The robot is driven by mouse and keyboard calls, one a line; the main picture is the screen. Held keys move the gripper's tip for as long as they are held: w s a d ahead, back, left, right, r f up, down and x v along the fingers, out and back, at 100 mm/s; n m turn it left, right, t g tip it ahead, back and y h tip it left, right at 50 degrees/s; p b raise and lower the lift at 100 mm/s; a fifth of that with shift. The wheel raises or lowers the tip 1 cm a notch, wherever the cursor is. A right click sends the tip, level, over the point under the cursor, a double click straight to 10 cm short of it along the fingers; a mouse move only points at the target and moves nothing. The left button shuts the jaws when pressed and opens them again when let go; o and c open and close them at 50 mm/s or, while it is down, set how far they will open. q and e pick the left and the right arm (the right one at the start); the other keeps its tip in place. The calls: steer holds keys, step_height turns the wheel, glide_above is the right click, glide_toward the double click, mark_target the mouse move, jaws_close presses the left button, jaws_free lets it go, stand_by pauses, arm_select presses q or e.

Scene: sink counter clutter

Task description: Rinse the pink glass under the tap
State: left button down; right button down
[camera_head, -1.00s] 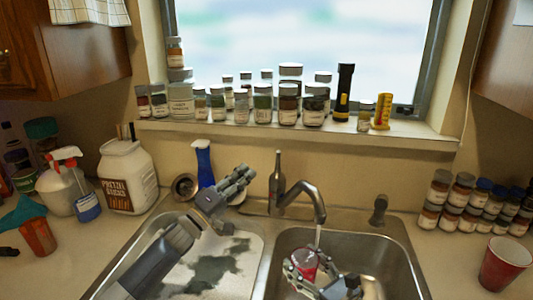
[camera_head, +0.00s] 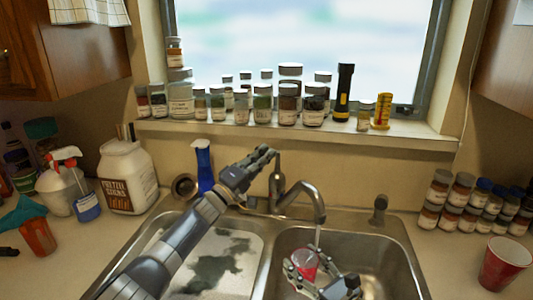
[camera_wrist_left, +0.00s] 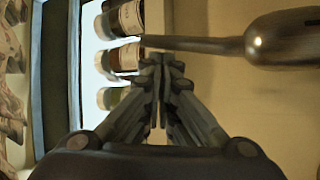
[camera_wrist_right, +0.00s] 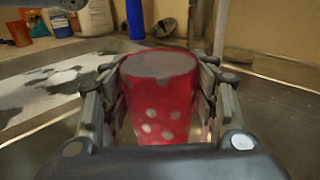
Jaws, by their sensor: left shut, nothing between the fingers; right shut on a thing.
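The pink glass (camera_head: 305,263), dotted with pale spots, is held in the right sink basin. It fills the middle of the right wrist view (camera_wrist_right: 160,95), standing roughly upright. My right gripper (camera_head: 302,268) is shut around its sides. The tap (camera_head: 302,190) curves over this basin, and a thin pale stream (camera_head: 318,236) shows below its spout, close to the glass. I cannot tell if water enters the glass. My left gripper (camera_head: 264,154) is shut and empty, just left of the upright metal tap handle (camera_head: 277,180). A tapered metal piece (camera_wrist_left: 285,38) shows in the left wrist view, apart from the fingertips.
The left basin (camera_head: 205,265) is pale with dark patches. A blue bottle (camera_head: 204,165) stands behind it. Several jars (camera_head: 262,104) line the window sill. A red cup (camera_head: 503,263) stands on the right counter, near stacked spice jars (camera_head: 462,200).

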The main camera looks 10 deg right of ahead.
arm_select(q)
steer(key=shift+w+d+r, duration=0.2)
steer(key=shift+d, duration=0.2)
steer(key=shift+s, duration=0.1)
stand_by(0.4)
steer(key=shift+s+a+f, duration=0.1)
steer(key=shift+s+f, duration=0.15)
steer(key=shift+s, duration=0.2)
steer(key=shift+s+f, duration=0.2)
steer(key=shift+s, duration=0.25)
steer(key=w+f+v, duration=0.1)
steer(key=v, duration=0.8)
steer(key=shift+s+a+f, duration=0.25)
steer(key=shift+s+f, duration=0.05)
steer(key=shift+f, duration=0.1)
